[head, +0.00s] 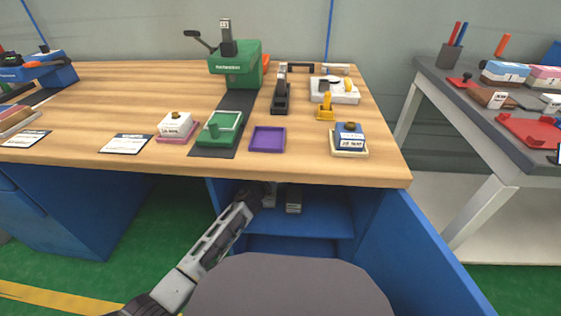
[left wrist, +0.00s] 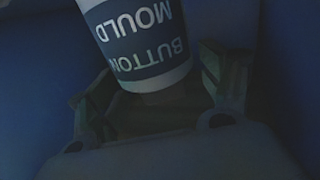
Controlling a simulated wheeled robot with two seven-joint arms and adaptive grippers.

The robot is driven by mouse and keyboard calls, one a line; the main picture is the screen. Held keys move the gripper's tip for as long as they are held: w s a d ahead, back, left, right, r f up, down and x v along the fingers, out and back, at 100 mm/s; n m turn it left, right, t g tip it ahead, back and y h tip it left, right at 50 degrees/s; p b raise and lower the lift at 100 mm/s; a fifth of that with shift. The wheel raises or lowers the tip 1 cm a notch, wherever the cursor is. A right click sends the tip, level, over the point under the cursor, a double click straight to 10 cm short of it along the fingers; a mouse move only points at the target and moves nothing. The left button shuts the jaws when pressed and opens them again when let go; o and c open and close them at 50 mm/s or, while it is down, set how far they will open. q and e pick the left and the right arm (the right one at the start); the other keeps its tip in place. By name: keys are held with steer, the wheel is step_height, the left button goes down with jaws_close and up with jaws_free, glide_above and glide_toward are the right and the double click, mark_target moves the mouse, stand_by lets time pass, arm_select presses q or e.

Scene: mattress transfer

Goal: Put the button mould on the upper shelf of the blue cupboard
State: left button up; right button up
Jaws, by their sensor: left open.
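The button mould (left wrist: 140,40) is a white, round-sided piece with a dark blue label reading "BUTTON MOULD", upside down in the left wrist view. My left gripper (left wrist: 150,85) is open, with one finger on each side of the mould's near end. I cannot tell whether the fingers touch it. In the head view my left arm reaches under the tabletop into the blue cupboard (head: 330,222), with the gripper (head: 268,194) at the shelf, partly hidden by the table edge. A small grey and dark item (head: 293,200) stands to its right; I cannot tell what it is. My right gripper is out of view.
The wooden tabletop (head: 90,95) overhangs the cupboard. On it are a green press (head: 236,65), a green pad (head: 219,128), a purple tray (head: 267,138) and several small tools. The open blue door or side panel (head: 425,255) flanks the cupboard at right. A grey table (head: 480,120) stands beyond.

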arm_select(q)
steer(key=shift+r, duration=0.15)
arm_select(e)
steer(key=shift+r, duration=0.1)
arm_select(q)
steer(key=shift+p+v, duration=1.55)
steer(key=shift+v, duration=3.95)
steer(key=shift+s+p, duration=0.2)
steer(key=shift+p, duration=0.1)
steer(key=shift+s+a, duration=0.2)
steer(key=shift+s, duration=0.05)
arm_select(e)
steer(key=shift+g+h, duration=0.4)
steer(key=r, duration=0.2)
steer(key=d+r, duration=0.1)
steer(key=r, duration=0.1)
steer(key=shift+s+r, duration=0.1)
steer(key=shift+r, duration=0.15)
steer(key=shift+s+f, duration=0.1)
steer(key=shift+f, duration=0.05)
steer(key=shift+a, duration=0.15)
arm_select(q)
steer(key=shift+s, duration=0.15)
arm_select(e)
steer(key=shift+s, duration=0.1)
